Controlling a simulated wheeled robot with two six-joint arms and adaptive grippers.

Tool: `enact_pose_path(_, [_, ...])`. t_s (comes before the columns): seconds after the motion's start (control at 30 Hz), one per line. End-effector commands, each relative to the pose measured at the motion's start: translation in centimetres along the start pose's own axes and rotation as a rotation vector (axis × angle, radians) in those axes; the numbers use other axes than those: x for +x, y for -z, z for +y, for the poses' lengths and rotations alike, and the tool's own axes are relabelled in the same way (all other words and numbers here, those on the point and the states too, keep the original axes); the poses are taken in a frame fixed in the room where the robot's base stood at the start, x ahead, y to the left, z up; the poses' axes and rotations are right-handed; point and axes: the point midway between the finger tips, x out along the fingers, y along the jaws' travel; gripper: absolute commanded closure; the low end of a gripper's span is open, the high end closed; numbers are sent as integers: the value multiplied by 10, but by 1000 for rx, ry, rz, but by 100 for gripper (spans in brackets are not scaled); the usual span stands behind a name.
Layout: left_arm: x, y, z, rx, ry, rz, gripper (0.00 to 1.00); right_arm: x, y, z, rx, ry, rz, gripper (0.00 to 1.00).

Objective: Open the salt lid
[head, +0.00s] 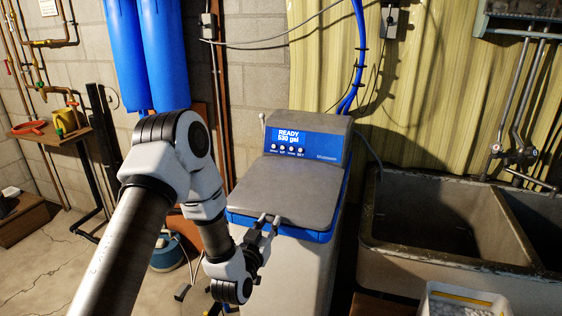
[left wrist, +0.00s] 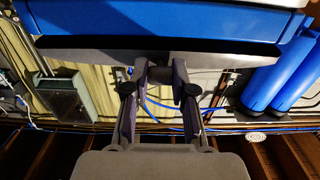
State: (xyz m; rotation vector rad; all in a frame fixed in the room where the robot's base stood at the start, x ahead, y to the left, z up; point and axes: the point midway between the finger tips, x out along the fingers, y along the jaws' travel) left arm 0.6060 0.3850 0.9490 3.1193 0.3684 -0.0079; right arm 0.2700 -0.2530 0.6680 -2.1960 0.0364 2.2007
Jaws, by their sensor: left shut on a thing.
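The water softener stands against the wall, with a grey salt lid (head: 290,190) on its top and a blue rim (head: 312,235) below the lid. The lid looks flat and down; I cannot tell whether there is a small gap under it. My left gripper (head: 264,221) is at the middle of the lid's front edge, shut on it. In the left wrist view, both fingers (left wrist: 161,80) reach the lid's grey edge (left wrist: 90,55), with the blue rim (left wrist: 200,22) beside it. My right gripper is not in view.
A display panel (head: 300,146) reading READY stands behind the lid. A stone double sink (head: 450,258) is to the right, with a white bin (head: 465,300) in front. Blue tanks (head: 160,60) hang at the left. A small blue container (head: 166,252) stands on the floor.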

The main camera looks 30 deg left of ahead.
Motion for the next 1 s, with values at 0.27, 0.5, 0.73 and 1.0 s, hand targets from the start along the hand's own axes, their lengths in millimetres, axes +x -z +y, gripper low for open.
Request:
enact_pose_path(0.27, [1, 33, 0, -1, 2, 7, 98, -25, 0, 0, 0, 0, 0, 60])
enact_pose_path(0.5, [1, 55, 0, -1, 2, 9, 97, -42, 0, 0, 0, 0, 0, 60])
enact_pose_path(0.73, [0, 75, 0, -1, 1, 8, 97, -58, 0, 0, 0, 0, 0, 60])
enact_pose_path(1.0, [0, 78, 0, 0, 1, 7, 98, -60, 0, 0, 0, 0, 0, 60])
